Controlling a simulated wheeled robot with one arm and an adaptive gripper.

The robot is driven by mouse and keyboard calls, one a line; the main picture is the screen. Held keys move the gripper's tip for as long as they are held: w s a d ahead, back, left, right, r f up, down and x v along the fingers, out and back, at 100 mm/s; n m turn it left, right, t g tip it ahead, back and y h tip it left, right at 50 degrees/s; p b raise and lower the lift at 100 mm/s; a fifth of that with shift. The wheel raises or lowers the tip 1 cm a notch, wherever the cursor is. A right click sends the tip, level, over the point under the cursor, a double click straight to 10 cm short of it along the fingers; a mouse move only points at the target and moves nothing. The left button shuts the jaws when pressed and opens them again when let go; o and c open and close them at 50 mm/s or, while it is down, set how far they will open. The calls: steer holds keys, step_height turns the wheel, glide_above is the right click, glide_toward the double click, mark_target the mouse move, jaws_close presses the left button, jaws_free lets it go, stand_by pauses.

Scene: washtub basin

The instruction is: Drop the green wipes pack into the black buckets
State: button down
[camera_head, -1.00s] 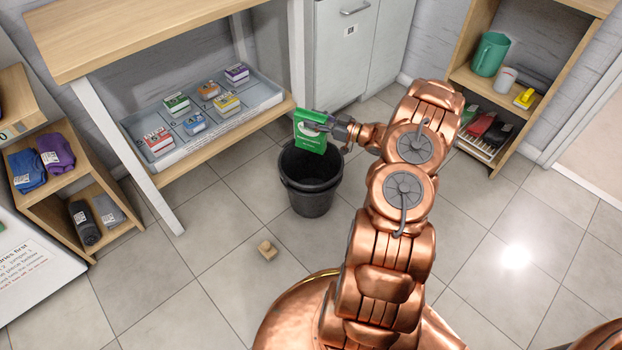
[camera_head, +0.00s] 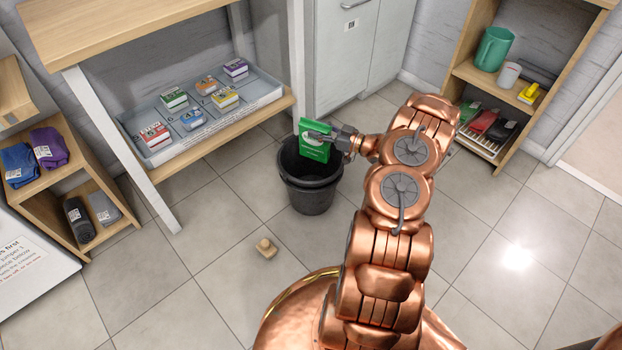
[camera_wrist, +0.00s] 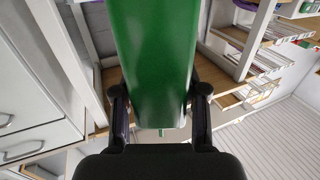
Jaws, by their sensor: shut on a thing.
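The green wipes pack (camera_head: 314,143) is upright in my gripper (camera_head: 335,140), over the mouth of the black buckets (camera_head: 311,197). The pack's lower edge is at about the level of the rim in the head view; I cannot tell whether it dips inside. The buckets look nested and stand on the floor. In the wrist view my gripper (camera_wrist: 160,112) has one finger on each side of the green pack (camera_wrist: 152,60), shut on it. The pack hides much of the middle of that view.
A shelf tray (camera_head: 155,152) with several small boxes is left of the buckets. A shelf unit (camera_head: 468,80) holds a green jug (camera_head: 492,49). A grey cabinet (camera_head: 343,70) stands behind. The floor around is mostly clear.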

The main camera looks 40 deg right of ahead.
steer(key=c, duration=0.5)
jaws_free()
steer(key=shift+c, duration=0.2)
steer(key=shift+s+d+f, duration=0.1)
steer(key=shift+s, duration=0.05)
steer(key=v, duration=1.1)
steer(key=shift+s+d, duration=0.15)
steer(key=shift+s, duration=0.15)
